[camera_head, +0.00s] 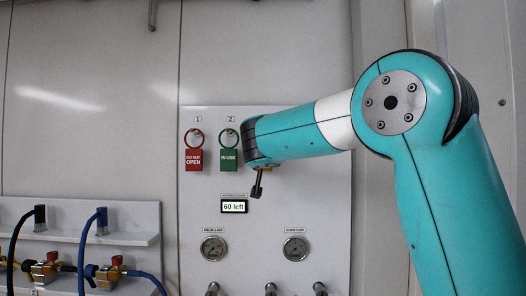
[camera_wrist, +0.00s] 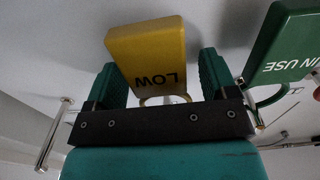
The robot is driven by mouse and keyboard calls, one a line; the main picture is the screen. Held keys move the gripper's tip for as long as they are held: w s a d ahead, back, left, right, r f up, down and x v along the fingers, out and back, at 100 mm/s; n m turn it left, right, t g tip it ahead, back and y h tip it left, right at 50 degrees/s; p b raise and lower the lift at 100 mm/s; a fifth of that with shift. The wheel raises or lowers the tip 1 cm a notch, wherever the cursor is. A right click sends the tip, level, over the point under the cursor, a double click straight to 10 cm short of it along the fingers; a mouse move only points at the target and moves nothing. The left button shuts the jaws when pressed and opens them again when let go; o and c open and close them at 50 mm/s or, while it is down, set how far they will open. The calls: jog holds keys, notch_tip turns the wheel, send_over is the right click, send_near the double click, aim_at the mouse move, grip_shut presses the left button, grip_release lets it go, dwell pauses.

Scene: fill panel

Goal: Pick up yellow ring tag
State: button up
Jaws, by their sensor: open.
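The yellow ring tag (camera_wrist: 150,55), marked LOW, appears upside down in the wrist view. Its brass-coloured ring (camera_wrist: 146,101) shows partly behind the black crossbar of my gripper (camera_wrist: 160,75). The tag appears between the two green fingers, with a gap on either side, and the jaws are open. I cannot tell how deep the tag sits between them. In the head view only a small yellow sliver (camera_head: 265,166) shows under my wrist, which hides the rest of the tag and most of my gripper.
A green IN USE tag (camera_head: 229,159) hangs close beside my wrist; it also shows in the wrist view (camera_wrist: 283,45). A red DO NOT OPEN tag (camera_head: 194,159) hangs further left. Below are a 60 left display (camera_head: 234,206) and two gauges (camera_head: 214,248). A hose shelf (camera_head: 125,237) stands left.

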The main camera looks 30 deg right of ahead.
jog(key=c, duration=1)
